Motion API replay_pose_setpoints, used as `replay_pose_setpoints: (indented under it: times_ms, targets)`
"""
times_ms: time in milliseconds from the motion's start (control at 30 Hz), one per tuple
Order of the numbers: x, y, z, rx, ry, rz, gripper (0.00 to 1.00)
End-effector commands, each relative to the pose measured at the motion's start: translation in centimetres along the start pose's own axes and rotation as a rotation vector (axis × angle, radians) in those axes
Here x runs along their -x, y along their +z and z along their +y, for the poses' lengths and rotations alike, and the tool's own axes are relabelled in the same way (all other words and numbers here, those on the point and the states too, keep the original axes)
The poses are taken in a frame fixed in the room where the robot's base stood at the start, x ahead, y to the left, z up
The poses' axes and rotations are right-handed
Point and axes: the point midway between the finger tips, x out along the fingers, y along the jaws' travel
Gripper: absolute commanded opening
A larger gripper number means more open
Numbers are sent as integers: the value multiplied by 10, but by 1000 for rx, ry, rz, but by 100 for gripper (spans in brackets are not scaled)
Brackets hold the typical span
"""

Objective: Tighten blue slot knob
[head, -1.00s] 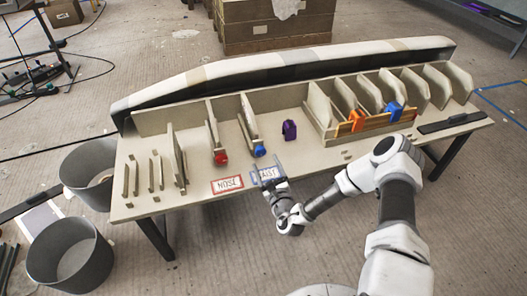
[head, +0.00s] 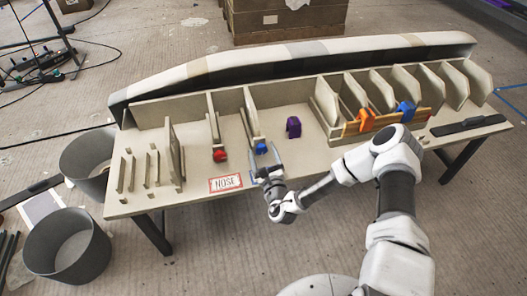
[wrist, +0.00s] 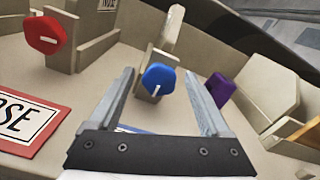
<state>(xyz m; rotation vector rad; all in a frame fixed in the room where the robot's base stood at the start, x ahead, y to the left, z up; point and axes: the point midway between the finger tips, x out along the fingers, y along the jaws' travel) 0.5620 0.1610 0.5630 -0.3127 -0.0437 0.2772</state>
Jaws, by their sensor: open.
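The blue slot knob (head: 261,149) sits on the front end of an upright panel on the bench. In the wrist view the blue knob (wrist: 158,79) is a rounded disc with a white slot mark that stands close to vertical. My gripper (head: 266,172) is just in front of it, open and empty. In the wrist view its two fingers (wrist: 160,95) appear on either side of the knob, which lies beyond them and looks untouched. A blue-bordered label lies under my gripper and is mostly hidden.
A red knob (head: 220,155) on the neighbouring panel stands left, a purple block (head: 293,127) right. The NOSE label (head: 225,183) lies at the front edge. Orange (head: 365,120) and blue (head: 405,110) clamps hold a wooden strip farther right.

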Motion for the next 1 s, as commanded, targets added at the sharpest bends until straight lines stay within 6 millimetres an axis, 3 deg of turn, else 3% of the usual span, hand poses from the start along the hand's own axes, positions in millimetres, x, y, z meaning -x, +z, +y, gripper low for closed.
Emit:
replay_pose_setpoints:
  times_ms: [233,667,1000]
  targets:
    - [0,0,0,0,0,0,79]
    - [0,0,0,0,1,0,2]
    - [0,2,0,-39,1,0,0]
